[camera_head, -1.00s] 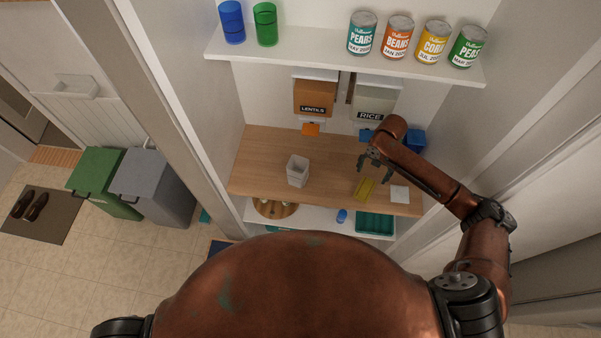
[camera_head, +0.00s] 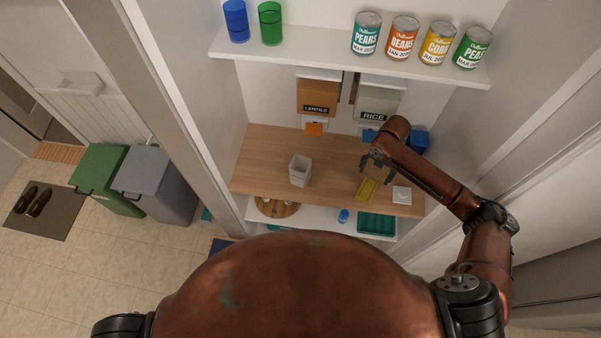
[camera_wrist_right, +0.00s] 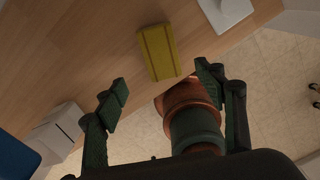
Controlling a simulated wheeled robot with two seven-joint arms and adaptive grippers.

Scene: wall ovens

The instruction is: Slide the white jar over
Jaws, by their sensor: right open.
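Two white things stand on the wooden shelf, and I cannot tell for sure which is the jar. One is a white square tub (camera_head: 300,171), upright and apparently open on top, left of the middle. The other is a smaller white square piece (camera_head: 402,195) near the front right edge, with a small mark on top. My right gripper (camera_head: 377,163) is open and empty above the shelf, between the two. In the right wrist view its fingers (camera_wrist_right: 163,85) are spread, with a white box (camera_wrist_right: 58,132) at left and part of a white thing (camera_wrist_right: 226,10) at top right.
A yellow block (camera_head: 367,189) lies just in front of my right gripper. Blue items (camera_head: 418,141), a LENTILS box (camera_head: 317,96) and a RICE box (camera_head: 377,100) are behind. Cans (camera_head: 403,38) line the upper shelf. Bare wood lies between tub and yellow block.

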